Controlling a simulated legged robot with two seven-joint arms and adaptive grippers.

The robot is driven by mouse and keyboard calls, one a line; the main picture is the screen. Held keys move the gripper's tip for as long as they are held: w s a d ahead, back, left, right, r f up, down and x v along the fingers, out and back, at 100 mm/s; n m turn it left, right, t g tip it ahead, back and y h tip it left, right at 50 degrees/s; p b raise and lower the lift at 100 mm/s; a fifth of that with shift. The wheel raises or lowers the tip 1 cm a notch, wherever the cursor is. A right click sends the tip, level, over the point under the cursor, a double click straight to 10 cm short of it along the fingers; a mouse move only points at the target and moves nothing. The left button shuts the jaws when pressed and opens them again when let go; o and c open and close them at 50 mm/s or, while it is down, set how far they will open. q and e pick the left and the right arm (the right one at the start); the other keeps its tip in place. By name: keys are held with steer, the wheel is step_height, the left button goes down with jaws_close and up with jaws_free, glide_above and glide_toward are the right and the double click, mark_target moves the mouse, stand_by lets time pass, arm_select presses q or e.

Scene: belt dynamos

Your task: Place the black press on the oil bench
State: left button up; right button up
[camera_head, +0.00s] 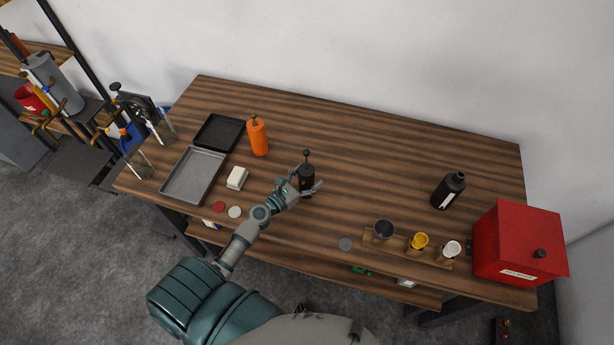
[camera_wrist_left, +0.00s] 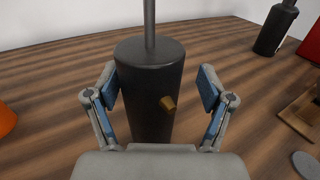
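The black press (camera_head: 307,180) is a dark cylinder with a thin rod and knob on top. It stands upright on the wooden bench (camera_head: 350,130), near the middle. In the left wrist view the press (camera_wrist_left: 150,80) fills the centre, with a small brass spout on its side. My left gripper (camera_head: 311,172) reaches it from the front left. Its fingers (camera_wrist_left: 160,92) stand on both sides of the press, with a clear gap on the right side, so it is open. My right gripper is not in view. No label shows which surface is the oil bench.
An orange bottle (camera_head: 258,136), white block (camera_head: 237,178) and trays (camera_head: 194,174) are left of the press. A black bottle (camera_head: 448,190), cup rack (camera_head: 408,247) and red box (camera_head: 518,244) are right. The bench's back middle is clear.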

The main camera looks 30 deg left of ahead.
arm_select(q)
steer(key=shift+s, duration=0.1)
steer(key=b+v, duration=0.3)
steer(key=v, duration=0.9)
steer(key=shift+a, duration=0.2)
